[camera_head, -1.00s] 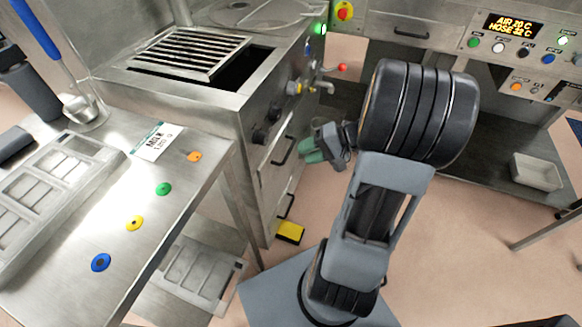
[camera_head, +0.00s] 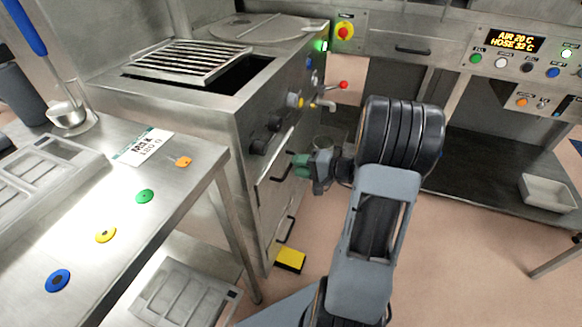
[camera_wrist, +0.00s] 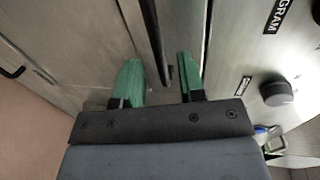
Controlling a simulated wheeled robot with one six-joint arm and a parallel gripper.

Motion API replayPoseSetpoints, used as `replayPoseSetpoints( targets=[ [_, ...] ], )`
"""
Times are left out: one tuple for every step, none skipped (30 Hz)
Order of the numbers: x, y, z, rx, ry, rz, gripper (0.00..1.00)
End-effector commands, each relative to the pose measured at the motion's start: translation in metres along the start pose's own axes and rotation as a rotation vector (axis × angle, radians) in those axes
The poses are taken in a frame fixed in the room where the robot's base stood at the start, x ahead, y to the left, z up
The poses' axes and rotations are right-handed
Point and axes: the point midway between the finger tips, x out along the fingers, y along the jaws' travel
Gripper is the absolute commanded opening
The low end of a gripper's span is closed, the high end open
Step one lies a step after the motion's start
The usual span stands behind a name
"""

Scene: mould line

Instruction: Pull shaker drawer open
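The steel machine cabinet has an upper drawer (camera_head: 268,200) with a black bar handle, partly hidden by my gripper in the head view. The drawer front looks flush with the cabinet. My gripper (camera_head: 304,165) has green fingers and is close in front of this handle. In the wrist view, my gripper (camera_wrist: 160,70) is open, with one finger on each side of the dark handle bar (camera_wrist: 154,35). The bar's lower end lies between the fingers, nearer the right one.
A lower drawer handle (camera_head: 285,229) and a yellow pedal (camera_head: 290,260) are below. Black knobs (camera_head: 265,135) and a red-tipped lever (camera_head: 343,86) are above. A steel table (camera_head: 205,185) stands left. A console (camera_head: 400,47) stands at the back right.

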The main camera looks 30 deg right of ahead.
Motion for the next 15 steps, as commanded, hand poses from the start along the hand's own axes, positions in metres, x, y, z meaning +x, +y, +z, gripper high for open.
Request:
replayPoseSetpoints(
  targets=[
    [0.008, 0.001, 0.001, 0.000, -0.004, 0.001, 0.37],
    [0.012, 0.001, 0.001, 0.000, -0.003, 0.000, 0.37],
    [0.016, 0.001, 0.001, -0.001, -0.004, 0.000, 0.37],
    [0.019, 0.001, 0.001, -0.001, -0.003, 0.000, 0.37],
    [0.021, 0.001, 0.000, 0.000, -0.002, 0.000, 0.37],
    [0.024, 0.001, 0.000, 0.000, -0.002, 0.001, 0.37],
    [0.026, 0.001, 0.000, 0.000, -0.002, 0.001, 0.37],
    [0.028, 0.001, 0.000, 0.000, -0.002, 0.001, 0.37],
    [0.029, 0.000, 0.000, 0.000, -0.001, 0.001, 0.37],
    [0.030, 0.000, 0.000, 0.000, -0.001, 0.001, 0.37],
    [0.031, 0.000, 0.000, 0.000, -0.001, 0.001, 0.37],
    [0.032, 0.000, 0.000, 0.000, -0.001, 0.001, 0.37],
    [0.032, 0.000, 0.000, 0.000, 0.000, 0.000, 0.37],
    [0.032, 0.000, 0.000, 0.000, 0.000, 0.000, 0.37],
    [0.032, 0.000, 0.000, 0.000, 0.000, 0.000, 0.37]
  ],
)
